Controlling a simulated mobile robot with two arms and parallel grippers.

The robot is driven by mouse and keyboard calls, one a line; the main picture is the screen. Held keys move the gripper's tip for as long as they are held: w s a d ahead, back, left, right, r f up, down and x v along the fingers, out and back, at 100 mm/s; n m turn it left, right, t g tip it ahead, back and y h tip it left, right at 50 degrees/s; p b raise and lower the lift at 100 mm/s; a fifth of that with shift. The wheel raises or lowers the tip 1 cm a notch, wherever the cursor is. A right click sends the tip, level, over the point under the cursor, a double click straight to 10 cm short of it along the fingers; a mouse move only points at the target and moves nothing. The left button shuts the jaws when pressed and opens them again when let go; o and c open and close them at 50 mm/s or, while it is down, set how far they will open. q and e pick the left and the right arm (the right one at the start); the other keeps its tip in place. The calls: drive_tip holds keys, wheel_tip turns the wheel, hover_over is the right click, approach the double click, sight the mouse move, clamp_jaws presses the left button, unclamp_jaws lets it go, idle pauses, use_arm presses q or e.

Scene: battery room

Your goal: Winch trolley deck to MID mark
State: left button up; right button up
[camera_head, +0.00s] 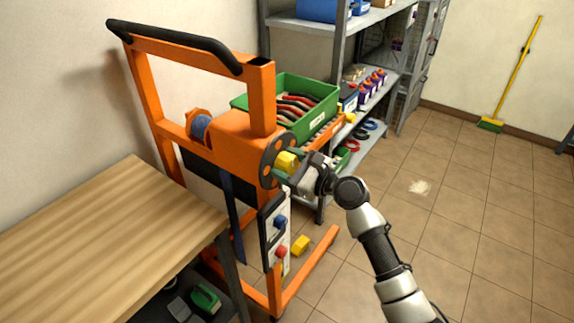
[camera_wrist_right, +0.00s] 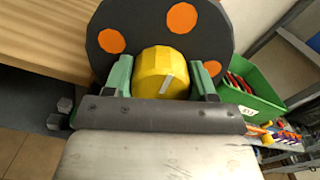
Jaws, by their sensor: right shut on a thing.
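The orange trolley (camera_head: 146,85) stands upright with a black padded handle bar. Its dark winch wheel (camera_head: 268,163) has a yellow knob (camera_head: 287,162). My right gripper (camera_head: 288,165) is shut on this knob. In the right wrist view, the yellow knob (camera_wrist_right: 162,74) sits between the green fingers, in front of the dark wheel (camera_wrist_right: 128,28) with orange spots. A blue strap (camera_head: 201,127) is wound on a spool. I cannot read a MID mark. My left gripper is out of view.
A wooden bench (camera_head: 95,250) stands close at the left. A panel (camera_head: 272,229) with blue and red knobs hangs below the wheel. Grey shelving (camera_head: 339,45) stands behind. Orange trolley legs (camera_head: 310,270) reach along the floor. The tiled floor (camera_head: 480,220) at the right is mostly clear.

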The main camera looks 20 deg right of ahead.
drive_tip(key=n+b, duration=0.1)
drive_tip(key=n, duration=0.3)
drive_tip(key=shift+f+n, duration=0.1)
drive_tip(key=shift+n, duration=0.2)
drive_tip(key=n+b, duration=0.2)
drive_tip(key=n, duration=0.2)
drive_tip(key=shift+n, duration=0.3)
drive_tip(key=n+b, duration=0.2)
drive_tip(key=n, duration=0.3)
drive_tip(key=shift+b, duration=0.4)
drive_tip(key=n+b, duration=0.2)
drive_tip(key=n, duration=0.3)
drive_tip(key=n+b, duration=0.2)
drive_tip(key=n, duration=0.2)
drive_tip(key=n+b, duration=0.1)
drive_tip(key=n, duration=0.6)
drive_tip(key=shift+n, duration=2.2)
